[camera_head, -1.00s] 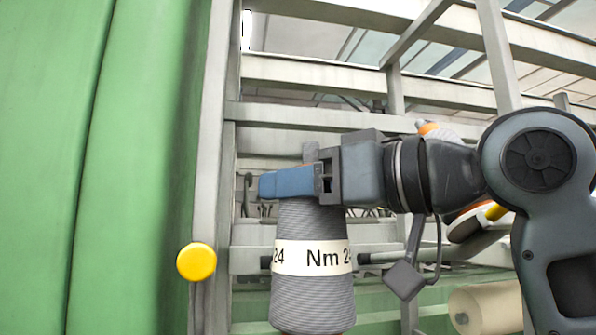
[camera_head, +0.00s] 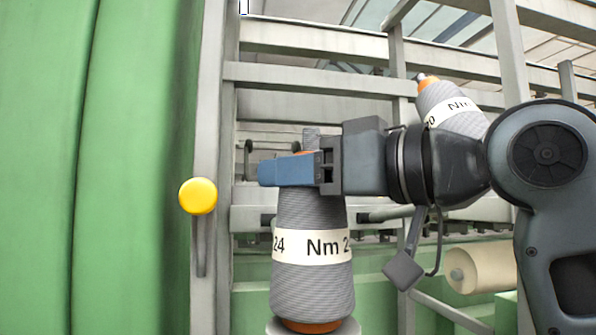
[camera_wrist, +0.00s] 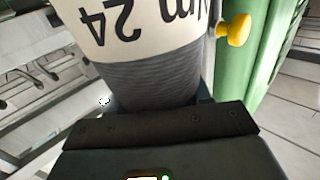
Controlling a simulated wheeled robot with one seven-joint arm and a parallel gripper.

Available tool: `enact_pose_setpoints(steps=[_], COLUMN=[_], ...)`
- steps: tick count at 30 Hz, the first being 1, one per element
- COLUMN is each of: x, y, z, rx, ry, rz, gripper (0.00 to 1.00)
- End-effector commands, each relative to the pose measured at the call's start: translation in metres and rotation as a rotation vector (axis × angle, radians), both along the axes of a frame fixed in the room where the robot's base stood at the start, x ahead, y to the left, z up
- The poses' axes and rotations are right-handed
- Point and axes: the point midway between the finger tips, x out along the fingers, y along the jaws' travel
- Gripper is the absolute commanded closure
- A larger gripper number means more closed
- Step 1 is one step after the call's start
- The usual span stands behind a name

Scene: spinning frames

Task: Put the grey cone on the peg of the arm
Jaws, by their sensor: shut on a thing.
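The grey cone (camera_head: 310,278) has a white band reading "Nm 24" and an orange lower rim. It hangs roughly upright, wide end down, in the head view. My gripper (camera_head: 288,170) is shut on its narrow upper part, with blue fingers across it. In the wrist view the cone (camera_wrist: 140,85) fills the middle above my gripper. A grey bar with a dark end (camera_head: 388,214) shows behind and right of the cone; I cannot tell whether it is the peg. A pale round disc (camera_head: 313,328) shows just under the cone; contact is unclear.
A yellow knob (camera_head: 197,196) stands on a post to the left, beside a large green panel (camera_head: 95,170). Another grey cone (camera_head: 458,108) is behind my wrist. Metal rails (camera_head: 310,82) cross behind.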

Motion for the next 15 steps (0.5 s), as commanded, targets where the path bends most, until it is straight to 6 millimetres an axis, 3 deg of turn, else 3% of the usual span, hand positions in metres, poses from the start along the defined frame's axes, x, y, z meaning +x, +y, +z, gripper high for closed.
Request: enact_pose_setpoints(steps=[8,9,15], x=[-0.0002,-0.0002,-0.0001], y=[-0.0002,-0.0001,0.0], z=[0.0007,0.0007,0.0004], rx=[0.001,0.001,0.001], ry=[-0.002,-0.002,-0.001], rz=[0.0,0.0,0.0], gripper=[1.0,0.49,0.3])
